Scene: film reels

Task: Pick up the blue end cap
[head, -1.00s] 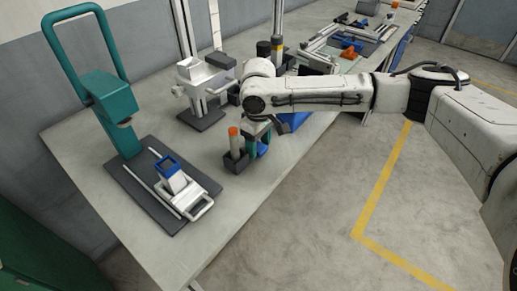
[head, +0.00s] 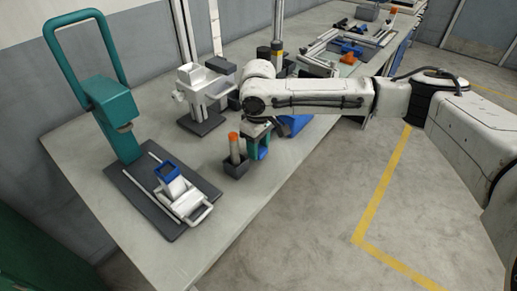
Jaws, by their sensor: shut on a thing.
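My gripper (head: 259,147) hangs below my arm at the front edge of the table, just right of a small dark holder. Its teal fingers are shut on a small blue piece, the blue end cap (head: 264,153), of which only part shows. The cap is low, close to the table top; I cannot tell whether it touches it. The wrist hides the upper part of the grip.
A blue bin (head: 294,124) is behind on the right. A teal press (head: 118,115) and a white slide fixture with a blue square top (head: 167,172) stand left.

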